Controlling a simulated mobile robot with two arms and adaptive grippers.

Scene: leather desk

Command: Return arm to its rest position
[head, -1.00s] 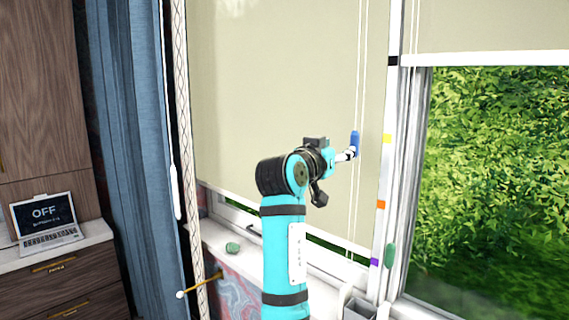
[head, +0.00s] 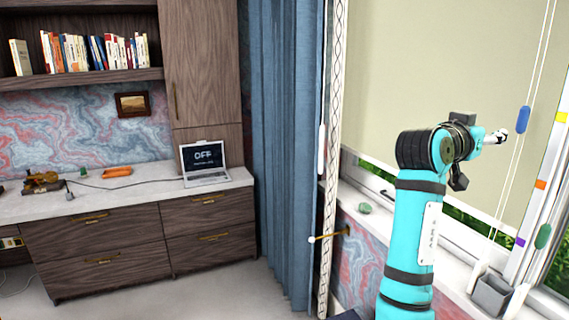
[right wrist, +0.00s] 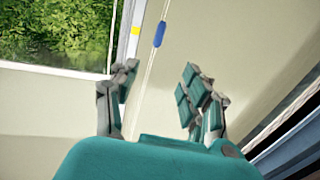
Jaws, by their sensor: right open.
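My right arm (head: 412,225) is teal and black and rises at the right of the head view, with its forearm pointing right toward the window. My right gripper (head: 499,136) is at its end, a little left of the blind cord. In the right wrist view the right gripper (right wrist: 160,95) has its two fingers wide apart with nothing held. The blue cord pull (head: 524,119) hangs free on the cord, apart from the fingers in the head view. It also shows beyond the fingers in the right wrist view (right wrist: 159,34). My left gripper is not in view.
A beige blind (head: 440,70) covers the window behind the arm. A grey box (head: 491,293) and a green stone (head: 365,208) are on the sill. A blue curtain (head: 283,150) hangs left of the arm. A laptop (head: 204,163) stands on the counter. The floor in front of the drawers is clear.

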